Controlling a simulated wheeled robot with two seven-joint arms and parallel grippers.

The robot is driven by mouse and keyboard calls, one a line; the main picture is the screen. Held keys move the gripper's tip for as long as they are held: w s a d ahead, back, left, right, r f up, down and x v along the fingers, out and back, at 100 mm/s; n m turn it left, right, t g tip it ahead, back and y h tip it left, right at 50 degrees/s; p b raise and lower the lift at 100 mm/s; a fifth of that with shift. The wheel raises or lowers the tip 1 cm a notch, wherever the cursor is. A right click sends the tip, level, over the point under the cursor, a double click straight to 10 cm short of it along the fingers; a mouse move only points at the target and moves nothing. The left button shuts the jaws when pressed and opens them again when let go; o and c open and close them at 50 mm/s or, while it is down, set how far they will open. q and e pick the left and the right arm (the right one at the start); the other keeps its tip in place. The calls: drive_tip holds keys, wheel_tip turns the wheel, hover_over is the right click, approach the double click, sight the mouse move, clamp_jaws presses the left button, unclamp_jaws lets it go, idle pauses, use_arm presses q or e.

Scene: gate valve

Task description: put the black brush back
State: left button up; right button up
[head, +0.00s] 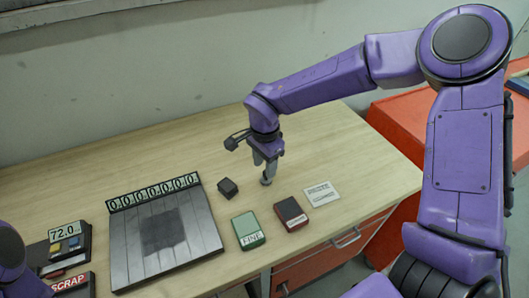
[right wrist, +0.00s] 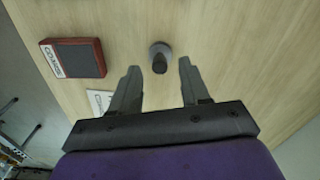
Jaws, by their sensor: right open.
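My right gripper (head: 266,170) is open above the right part of the wooden table, pointing down. In the right wrist view its two fingers (right wrist: 158,68) stand apart, with a small round grey piece with a dark knob (right wrist: 160,52) showing between their tips. They do not appear to touch it. In the head view that piece is mostly hidden by the fingers. A small black block (head: 228,187) lies on the table just left of the gripper. I cannot tell which of these two is the black brush. My left gripper is not in view.
A dark slatted plate (head: 165,240) with a number display (head: 153,192) lies left of centre. A green FINE block (head: 248,231), a red-and-black block (head: 291,214) and a white card (head: 321,194) lie near the front edge. A 72.0 device (head: 65,243) and SCRAP box (head: 72,284) are at left.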

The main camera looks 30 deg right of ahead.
sight(264, 171)
wheel_tip(264, 171, up, 8)
drive_tip(key=shift+b, duration=0.35)
